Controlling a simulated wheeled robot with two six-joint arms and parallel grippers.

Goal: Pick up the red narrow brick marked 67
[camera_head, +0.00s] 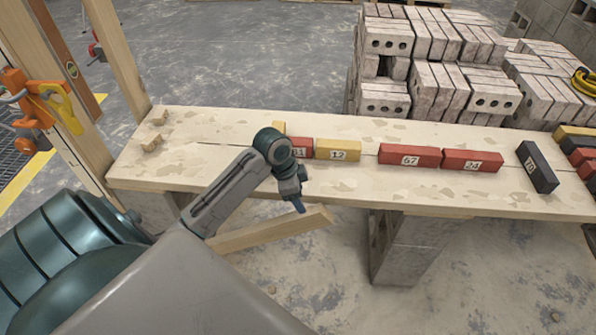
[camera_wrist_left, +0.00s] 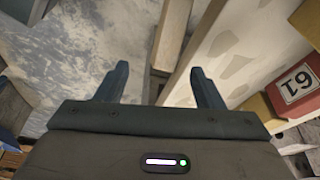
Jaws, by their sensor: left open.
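The red narrow brick marked 67 (camera_head: 409,156) lies on the plank bench top (camera_head: 230,125), right of the middle. Its label faces me. My left gripper (camera_head: 300,206) hangs at the bench's front edge, left of this brick and well apart from it. In the left wrist view the left gripper's two fingers (camera_wrist_left: 158,88) are spread with nothing between them. Beyond them are the floor, a wooden beam and the bench edge. The brick marked 67 does not show in the wrist view. My right gripper does not show in either view.
A red brick marked 61 (camera_wrist_left: 296,88) and a yellow brick marked 12 (camera_head: 338,151) lie left of 67. A red brick marked 24 (camera_head: 472,161) lies close at its right end. A black brick (camera_head: 537,167) lies further right. Grey bricks (camera_head: 440,85) are stacked behind the bench.

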